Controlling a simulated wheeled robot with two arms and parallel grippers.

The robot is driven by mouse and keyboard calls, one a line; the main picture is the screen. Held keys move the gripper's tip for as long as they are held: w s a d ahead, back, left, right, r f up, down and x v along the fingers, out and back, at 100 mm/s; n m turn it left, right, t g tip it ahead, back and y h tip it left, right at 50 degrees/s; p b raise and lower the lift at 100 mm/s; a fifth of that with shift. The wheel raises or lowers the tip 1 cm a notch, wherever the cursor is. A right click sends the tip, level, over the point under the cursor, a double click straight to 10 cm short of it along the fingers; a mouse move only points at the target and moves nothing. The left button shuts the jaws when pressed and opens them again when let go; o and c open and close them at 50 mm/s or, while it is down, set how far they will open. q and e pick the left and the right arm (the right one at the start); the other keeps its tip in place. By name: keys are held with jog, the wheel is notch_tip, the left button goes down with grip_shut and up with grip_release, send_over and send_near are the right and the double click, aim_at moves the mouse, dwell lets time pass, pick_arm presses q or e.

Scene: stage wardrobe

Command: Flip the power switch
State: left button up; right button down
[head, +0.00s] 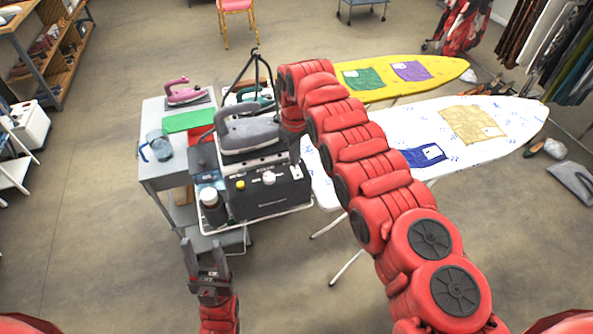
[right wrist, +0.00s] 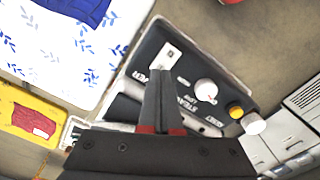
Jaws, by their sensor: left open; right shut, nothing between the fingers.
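The power switch (right wrist: 170,56) is a small dark rocker on a white plate, beside the lettering "POWER" on a black steam station (head: 270,197). In the right wrist view, my right gripper (right wrist: 162,78) is shut and empty, with its fingertips at the lower edge of the switch plate. I cannot tell whether they touch it, or which way the rocker is tipped. In the head view, my right gripper (head: 294,150) is over the station's right end, partly hidden by my arm. My left gripper (head: 203,258) is open and empty, low in front of the station.
A white knob (right wrist: 205,90) and a yellow button (right wrist: 236,111) sit along the same panel. A grey iron (head: 247,134) rests on top of the station. A white ironing board (head: 395,130) stands close on the right; a grey cart (head: 160,178) stands left.

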jog(key=shift+f+b, duration=0.6)
jog(key=shift+f, duration=0.35)
dwell(0.3)
jog(key=shift+r, duration=1.25)
notch_tip(320, 180, up, 2)
jog(key=shift+r, duration=0.1)
jog(key=shift+r+p, duration=0.4)
jog(key=shift+r, duration=0.8)
